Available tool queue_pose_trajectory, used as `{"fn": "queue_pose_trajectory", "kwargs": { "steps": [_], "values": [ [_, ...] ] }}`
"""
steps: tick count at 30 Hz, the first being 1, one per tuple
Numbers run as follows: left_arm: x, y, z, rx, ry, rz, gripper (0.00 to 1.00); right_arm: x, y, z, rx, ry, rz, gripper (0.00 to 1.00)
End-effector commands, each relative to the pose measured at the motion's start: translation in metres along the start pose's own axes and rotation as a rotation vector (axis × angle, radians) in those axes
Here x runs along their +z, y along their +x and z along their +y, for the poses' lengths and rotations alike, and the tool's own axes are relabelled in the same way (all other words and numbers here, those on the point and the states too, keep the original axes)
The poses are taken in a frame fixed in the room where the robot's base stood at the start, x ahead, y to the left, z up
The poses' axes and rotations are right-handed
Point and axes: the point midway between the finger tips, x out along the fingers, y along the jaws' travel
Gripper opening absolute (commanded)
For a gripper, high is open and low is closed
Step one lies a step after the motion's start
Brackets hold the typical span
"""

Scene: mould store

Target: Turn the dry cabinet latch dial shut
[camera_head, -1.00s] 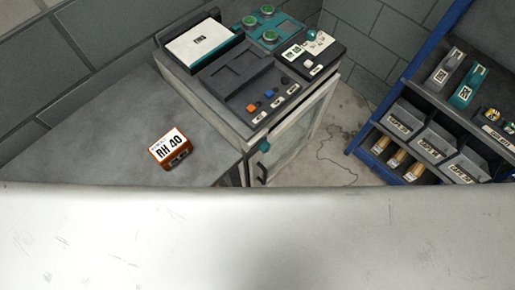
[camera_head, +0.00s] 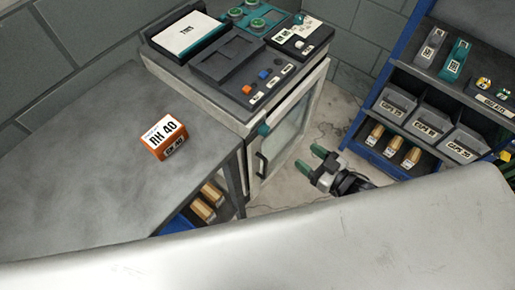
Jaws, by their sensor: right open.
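The dry cabinet (camera_head: 288,128) stands in the middle, with a glass door in a pale frame and a dark handle (camera_head: 261,164). A teal latch dial (camera_head: 263,130) sits at the door's upper left edge, above the handle. The angle of the dial is too small to read. My right gripper (camera_head: 322,161) has dark body and green fingertips. It is open and empty, in front of the cabinet and to the right of the dial, apart from it. My left gripper is not in view.
An orange box (camera_head: 165,138) marked RH 40 sits on the grey bench (camera_head: 80,150) at left. A blue rack (camera_head: 375,80) with grey bins (camera_head: 436,125) stands at right. Trays and small parts cover the cabinet top. A large pale surface fills the foreground.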

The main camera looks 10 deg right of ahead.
Motion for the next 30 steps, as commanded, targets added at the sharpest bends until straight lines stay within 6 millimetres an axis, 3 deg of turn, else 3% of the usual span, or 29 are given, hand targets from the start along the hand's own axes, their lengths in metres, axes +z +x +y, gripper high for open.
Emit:
{"fn": "queue_pose_trajectory", "kwargs": {
  "steps": [3,6,11,21,30],
  "values": [
    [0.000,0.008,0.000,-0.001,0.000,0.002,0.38,-0.029,0.001,-0.015,-0.070,0.006,0.089,0.58],
    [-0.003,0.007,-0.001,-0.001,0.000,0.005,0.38,-0.039,0.004,-0.019,-0.090,0.010,0.114,0.58],
    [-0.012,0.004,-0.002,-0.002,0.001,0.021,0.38,-0.044,0.024,-0.021,-0.089,0.011,0.120,0.58],
    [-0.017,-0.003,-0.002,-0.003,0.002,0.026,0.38,-0.051,0.086,-0.026,-0.088,0.009,0.115,0.58],
    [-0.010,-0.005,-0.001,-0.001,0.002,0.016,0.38,-0.051,0.108,-0.028,-0.088,0.010,0.114,0.58]
  ]
}}
